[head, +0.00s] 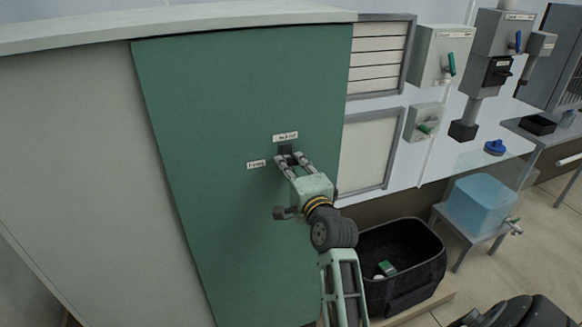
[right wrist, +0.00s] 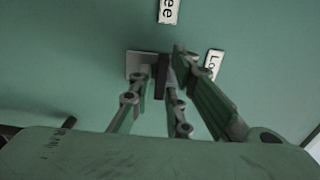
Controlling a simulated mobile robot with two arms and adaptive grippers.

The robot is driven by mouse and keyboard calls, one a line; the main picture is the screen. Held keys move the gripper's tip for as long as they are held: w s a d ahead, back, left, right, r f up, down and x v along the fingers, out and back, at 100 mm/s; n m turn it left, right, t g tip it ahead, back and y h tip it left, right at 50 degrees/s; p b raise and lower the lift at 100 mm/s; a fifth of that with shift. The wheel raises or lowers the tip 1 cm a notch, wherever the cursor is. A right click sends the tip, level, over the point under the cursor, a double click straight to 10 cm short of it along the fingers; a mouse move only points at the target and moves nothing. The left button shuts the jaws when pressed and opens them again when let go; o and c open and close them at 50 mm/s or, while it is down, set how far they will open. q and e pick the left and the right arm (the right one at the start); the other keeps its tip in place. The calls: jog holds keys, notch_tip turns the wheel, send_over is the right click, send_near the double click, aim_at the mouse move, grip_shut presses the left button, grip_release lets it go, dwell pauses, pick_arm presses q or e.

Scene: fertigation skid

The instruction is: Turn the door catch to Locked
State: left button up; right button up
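The green cabinet door (head: 235,220) carries a small dark catch (head: 285,150) with a label above it (head: 285,136) and one to its left (head: 257,164). My right gripper (head: 291,158) is at the catch. In the right wrist view, its fingers (right wrist: 160,78) stand either side of the catch's dark upright grip (right wrist: 161,80), on a grey plate (right wrist: 138,62). The right finger is close to the grip; a narrow gap seems to show on the left. The grip lines up with the label ending "ee" (right wrist: 168,11); the label starting "Lo" (right wrist: 214,65) is to its right. My left gripper is not seen.
A black crate (head: 425,275) stands on the floor right of the door. A louvred panel (head: 378,58) and grey switch boxes (head: 440,50) are on the wall. A blue tank (head: 478,203) on a stand is farther right.

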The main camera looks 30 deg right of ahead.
jog(key=shift+s+r, duration=0.1)
grip_shut()
jog(key=shift+r, duration=0.1)
jog(key=shift+n+p, duration=0.6)
jog(key=shift+n, duration=0.2)
jog(key=n+p, duration=0.1)
jog(key=n, duration=0.2)
jog(key=shift+r+p, duration=0.1)
jog(key=shift+p, duration=0.3)
jog(key=n+p, duration=0.2)
jog(key=n, duration=0.3)
jog(key=n+p, duration=0.1)
jog(key=n, duration=0.3)
jog(key=shift+p, duration=0.4)
jog(key=shift+n+p, duration=0.5)
jog(key=shift+n, duration=1.6)
